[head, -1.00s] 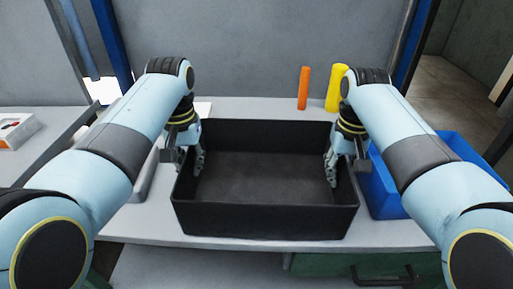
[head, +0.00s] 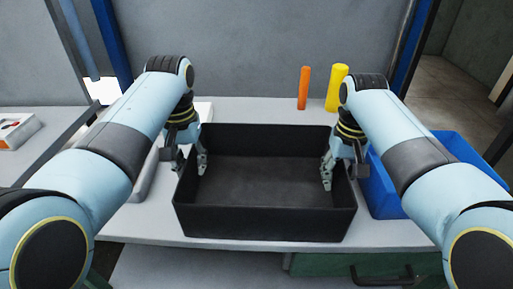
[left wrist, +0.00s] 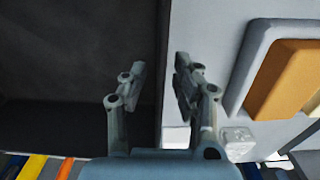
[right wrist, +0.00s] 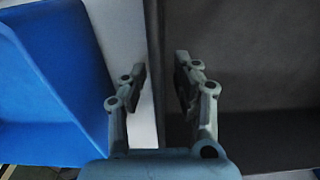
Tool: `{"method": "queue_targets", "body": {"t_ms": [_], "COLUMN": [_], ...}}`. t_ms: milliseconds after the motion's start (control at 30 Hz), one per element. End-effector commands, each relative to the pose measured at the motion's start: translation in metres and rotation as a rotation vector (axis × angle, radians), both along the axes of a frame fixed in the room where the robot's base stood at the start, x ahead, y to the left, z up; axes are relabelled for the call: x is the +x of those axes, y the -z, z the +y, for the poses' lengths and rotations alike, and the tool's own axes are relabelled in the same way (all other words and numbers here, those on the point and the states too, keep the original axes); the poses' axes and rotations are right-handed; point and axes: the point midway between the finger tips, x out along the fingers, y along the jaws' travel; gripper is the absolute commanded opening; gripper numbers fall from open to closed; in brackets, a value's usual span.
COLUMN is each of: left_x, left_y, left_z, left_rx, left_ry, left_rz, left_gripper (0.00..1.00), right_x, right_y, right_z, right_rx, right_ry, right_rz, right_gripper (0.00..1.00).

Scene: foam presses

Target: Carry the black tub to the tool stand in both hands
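The black tub (head: 265,222) sits upright on the light grey worktop, empty inside as far as I see. My left gripper (head: 190,165) is at its left wall and my right gripper (head: 343,170) at its right wall, each with one finger inside and one outside. In the left wrist view the fingers (left wrist: 157,85) stand apart on either side of the wall, with gaps. In the right wrist view the fingers (right wrist: 160,85) are likewise apart around the wall (right wrist: 156,60). I cannot tell which thing is the tool stand.
A blue bin (head: 388,195) stands close to the tub's right. A pale tray with an orange inside (left wrist: 285,80) lies to its left. An orange cylinder (head: 304,88) and a yellow cylinder (head: 337,88) stand behind. A green drawer (head: 330,265) is below the worktop.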

Motion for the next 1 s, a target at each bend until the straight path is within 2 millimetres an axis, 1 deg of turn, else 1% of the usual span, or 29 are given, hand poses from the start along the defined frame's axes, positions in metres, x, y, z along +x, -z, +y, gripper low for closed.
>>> {"method": "queue_targets", "body": {"t_ms": [33,300,400,500,633,733,1000], "left_x": [0.001,0.000,0.000,0.000,-0.001,-0.001,-0.001], "left_y": [-0.010,-0.071,-0.088,-0.099,-0.106,-0.106,-0.106], "left_z": [0.000,0.000,0.000,0.000,0.000,0.000,0.000], "left_rx": [-0.001,-0.001,0.000,0.000,0.000,0.000,0.000], "left_ry": [0.000,-0.001,-0.001,0.000,0.000,0.000,0.000], "left_rz": [-0.005,-0.004,-0.003,-0.002,-0.002,-0.001,-0.001], "left_gripper": [0.29,0.29,0.29,0.29,0.29,0.29,0.29], "right_x": [0.000,0.000,0.000,0.000,0.001,0.001,0.001], "right_y": [0.000,0.000,0.000,0.000,-0.005,-0.018,-0.079], "right_z": [0.000,0.000,0.000,0.000,0.000,0.000,0.000], "right_rx": [0.000,0.000,0.000,0.000,0.000,0.000,0.001], "right_ry": [0.000,0.000,0.000,0.000,0.000,0.000,0.000], "right_rz": [0.000,0.000,0.000,0.000,-0.002,-0.004,-0.005], "right_gripper": [0.29,0.29,0.29,0.29,0.29,0.29,0.29]}}
